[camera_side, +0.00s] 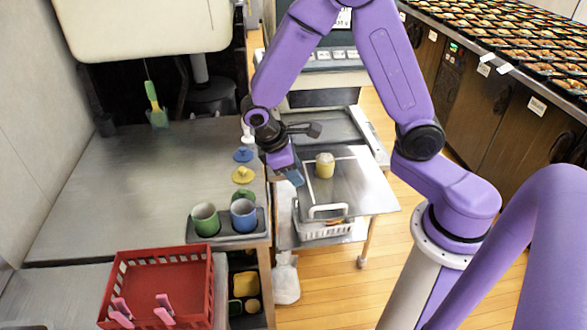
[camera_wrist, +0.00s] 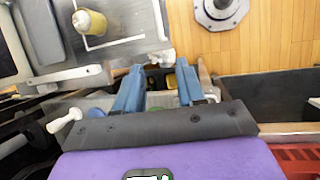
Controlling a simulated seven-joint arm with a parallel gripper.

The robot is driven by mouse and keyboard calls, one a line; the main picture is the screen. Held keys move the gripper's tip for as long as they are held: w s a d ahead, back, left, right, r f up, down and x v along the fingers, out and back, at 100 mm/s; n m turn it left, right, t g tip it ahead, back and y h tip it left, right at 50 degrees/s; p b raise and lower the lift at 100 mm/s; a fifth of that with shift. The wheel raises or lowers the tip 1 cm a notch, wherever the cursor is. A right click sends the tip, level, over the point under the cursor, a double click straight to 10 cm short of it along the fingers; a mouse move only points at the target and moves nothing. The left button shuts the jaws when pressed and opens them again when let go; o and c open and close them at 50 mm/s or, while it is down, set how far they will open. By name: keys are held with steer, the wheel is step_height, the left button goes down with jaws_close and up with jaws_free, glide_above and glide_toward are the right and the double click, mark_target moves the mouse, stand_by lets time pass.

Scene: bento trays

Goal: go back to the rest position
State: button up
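My gripper (camera_side: 293,177) hangs in the air above the gap between the steel counter and the cart, left of the yellow cup (camera_side: 325,166). In the wrist view its two blue fingers (camera_wrist: 160,76) stand apart with nothing held between them. The yellow cup stands upright on the cart top, and shows in the wrist view (camera_wrist: 90,23) too. My arm is bent above the cart.
A green cup (camera_side: 205,219) and a blue cup (camera_side: 243,215) stand at the counter's right edge. Blue (camera_side: 243,154) and yellow (camera_side: 243,174) lids lie behind them. A red basket (camera_side: 206,285) is in front. The counter's middle is clear.

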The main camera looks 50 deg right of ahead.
steer(key=s+r+n+y, duration=0.1)
steer(key=s+r, duration=0.2)
steer(key=s, duration=0.3)
steer(key=s+a+r+n+t+y, duration=0.1)
steer(key=s+r+y, duration=0.1)
steer(key=s, duration=0.5)
steer(key=s+a+r+n+t+y, duration=0.1)
steer(key=s+r+n+y, duration=0.1)
steer(key=s+r, duration=0.3)
steer(key=shift+s, duration=0.65)
